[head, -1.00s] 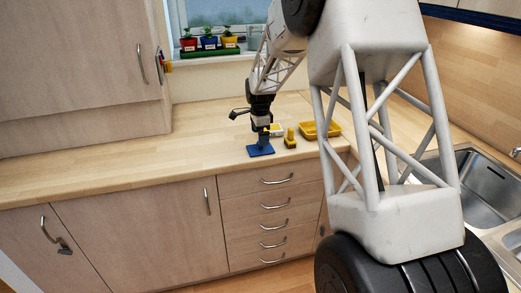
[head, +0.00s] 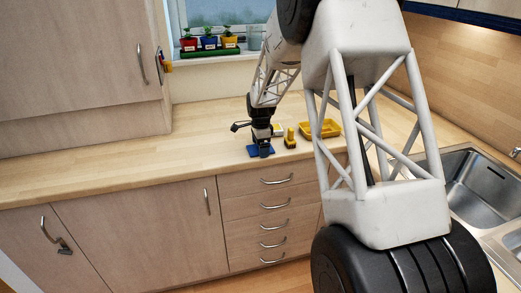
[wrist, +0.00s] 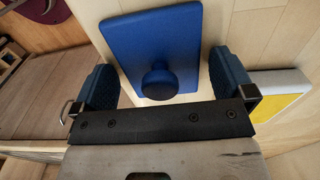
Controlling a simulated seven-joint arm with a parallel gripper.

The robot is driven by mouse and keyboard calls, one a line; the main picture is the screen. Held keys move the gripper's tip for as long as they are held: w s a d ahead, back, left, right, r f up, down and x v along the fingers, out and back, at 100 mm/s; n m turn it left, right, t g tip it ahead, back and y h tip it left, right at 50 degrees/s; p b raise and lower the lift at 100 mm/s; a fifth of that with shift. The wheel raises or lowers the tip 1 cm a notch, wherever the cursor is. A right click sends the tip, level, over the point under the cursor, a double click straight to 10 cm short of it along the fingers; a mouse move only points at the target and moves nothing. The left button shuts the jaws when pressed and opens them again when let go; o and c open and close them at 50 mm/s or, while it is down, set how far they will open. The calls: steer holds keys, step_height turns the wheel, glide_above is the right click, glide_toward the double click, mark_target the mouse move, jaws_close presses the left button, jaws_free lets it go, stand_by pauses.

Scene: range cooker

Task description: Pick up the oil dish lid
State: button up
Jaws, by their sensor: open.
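The oil dish lid, a flat blue plate (wrist: 155,35) with a round blue knob (wrist: 160,82), lies on the wooden worktop. It also shows in the head view (head: 252,151), partly hidden by my gripper. My gripper (wrist: 165,88) is open, with one dark blue finger pad on each side of the knob. In the head view my gripper (head: 262,150) is down at the lid, near the worktop's front edge. Contact between the pads and the knob does not show; gaps are visible on both sides.
A yellow dish (head: 320,128) and a small yellow and dark object (head: 290,138) stand right of the lid. A white and yellow item (wrist: 280,100) lies close beside the right finger. The worktop (head: 130,160) to the left is clear. The sink (head: 480,190) is at far right.

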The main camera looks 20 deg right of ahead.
steer(key=c, duration=0.8)
steer(key=shift+r, duration=0.1)
steer(key=shift+r, duration=0.85)
steer(key=shift+s+r, duration=0.2)
steer(key=shift+r, duration=0.7)
steer(key=s, duration=0.5)
steer(key=s+a+r, duration=0.1)
steer(key=s, duration=0.9)
steer(key=shift+s+a+r, duration=0.15)
steer(key=shift+s+a, duration=0.05)
steer(key=shift+s, duration=0.05)
steer(key=shift+w, duration=0.1)
